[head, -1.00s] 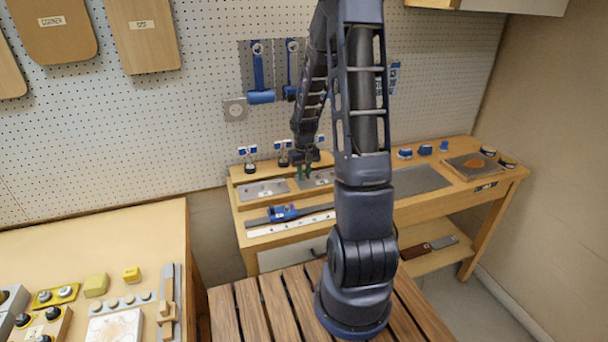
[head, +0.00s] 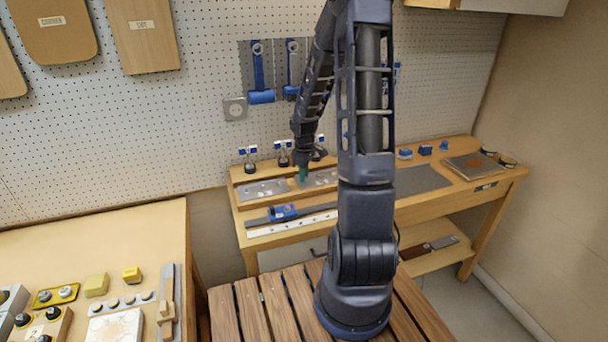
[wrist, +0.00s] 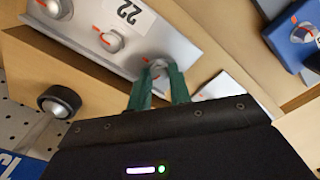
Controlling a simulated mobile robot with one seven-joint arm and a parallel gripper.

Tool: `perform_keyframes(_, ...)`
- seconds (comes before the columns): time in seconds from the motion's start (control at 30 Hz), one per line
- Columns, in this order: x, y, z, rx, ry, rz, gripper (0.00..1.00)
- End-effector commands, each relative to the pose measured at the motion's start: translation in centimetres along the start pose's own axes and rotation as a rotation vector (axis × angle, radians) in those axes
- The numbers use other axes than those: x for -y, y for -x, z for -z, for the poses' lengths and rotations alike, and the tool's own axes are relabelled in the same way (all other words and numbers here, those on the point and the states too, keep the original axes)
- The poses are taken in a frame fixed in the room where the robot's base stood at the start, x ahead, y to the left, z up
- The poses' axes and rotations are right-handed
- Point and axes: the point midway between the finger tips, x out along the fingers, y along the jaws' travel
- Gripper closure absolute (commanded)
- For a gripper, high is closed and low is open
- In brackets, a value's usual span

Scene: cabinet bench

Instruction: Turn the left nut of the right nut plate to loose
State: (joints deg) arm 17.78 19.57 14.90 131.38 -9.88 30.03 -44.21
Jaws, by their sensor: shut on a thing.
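The right nut plate (head: 322,177) is a grey metal plate on the raised back part of the bench. In the wrist view it is the plate (wrist: 170,32) with a "22" label and several round nuts with orange-red marks. My gripper (wrist: 158,88) has its green fingers shut on the left nut (wrist: 158,66), which lies at the plate's right end in the wrist view. The fingers hide part of this nut. In the head view my gripper (head: 303,173) is at the left end of the plate.
The left nut plate (head: 262,190) lies just left of the right one. Black-topped posts with blue-white tags (head: 283,155) stand behind. A blue block (head: 283,212) on a rail is in front. A black knob (wrist: 60,100) is near my gripper in the wrist view.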

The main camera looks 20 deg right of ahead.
Motion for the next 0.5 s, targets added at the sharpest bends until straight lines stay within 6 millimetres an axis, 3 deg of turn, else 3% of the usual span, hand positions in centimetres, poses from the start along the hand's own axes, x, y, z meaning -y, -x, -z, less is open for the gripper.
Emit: perform_keyframes(0.5, -0.04, 0.01, -0.03, 0.0, 0.035, -0.001, 1.0)
